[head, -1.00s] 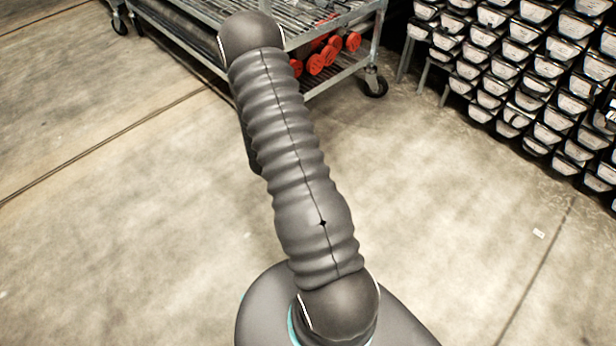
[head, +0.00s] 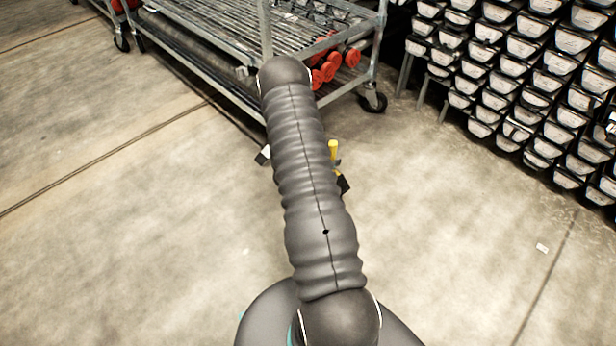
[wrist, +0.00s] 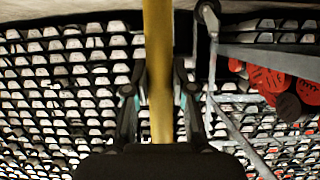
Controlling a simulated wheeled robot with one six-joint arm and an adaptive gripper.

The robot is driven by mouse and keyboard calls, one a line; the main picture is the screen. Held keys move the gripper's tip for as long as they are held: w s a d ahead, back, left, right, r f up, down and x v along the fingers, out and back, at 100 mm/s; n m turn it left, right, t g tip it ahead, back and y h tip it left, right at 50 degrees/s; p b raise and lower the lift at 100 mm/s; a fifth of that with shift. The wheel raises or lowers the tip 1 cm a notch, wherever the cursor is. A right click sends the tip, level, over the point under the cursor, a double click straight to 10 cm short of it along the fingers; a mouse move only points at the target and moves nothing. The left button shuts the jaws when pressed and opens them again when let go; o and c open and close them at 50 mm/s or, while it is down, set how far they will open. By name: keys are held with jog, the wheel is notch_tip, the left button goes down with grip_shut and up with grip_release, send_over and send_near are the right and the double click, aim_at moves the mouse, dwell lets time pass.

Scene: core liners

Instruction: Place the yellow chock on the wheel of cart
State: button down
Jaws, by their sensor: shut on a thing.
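The yellow chock (head: 333,150) shows in the head view just right of my arm, above the floor, with part of it hidden. In the wrist view, the chock (wrist: 159,60) is a yellow upright strip between the two fingers of my gripper (wrist: 159,85), which is shut on it. In the head view my gripper is mostly hidden behind my arm. The grey metal cart (head: 205,35) stands beyond. Its near right wheel (head: 373,102) is a black caster, apart from the chock. A caster wheel (wrist: 207,12) also shows at the top right of the wrist view.
Red round-ended items (head: 335,65) lie on the cart's lower shelf. A rack of black bins with pale fronts (head: 530,90) stands at the right. The concrete floor (head: 450,220) is clear between me and the cart.

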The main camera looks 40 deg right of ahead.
jog(key=w+a+f+b, duration=0.1)
jog(key=w+a+f, duration=0.3)
jog(key=w+f, duration=0.4)
jog(key=shift+f, duration=0.75)
jog(key=c, duration=1)
grip_release()
jog(key=shift+a, duration=0.1)
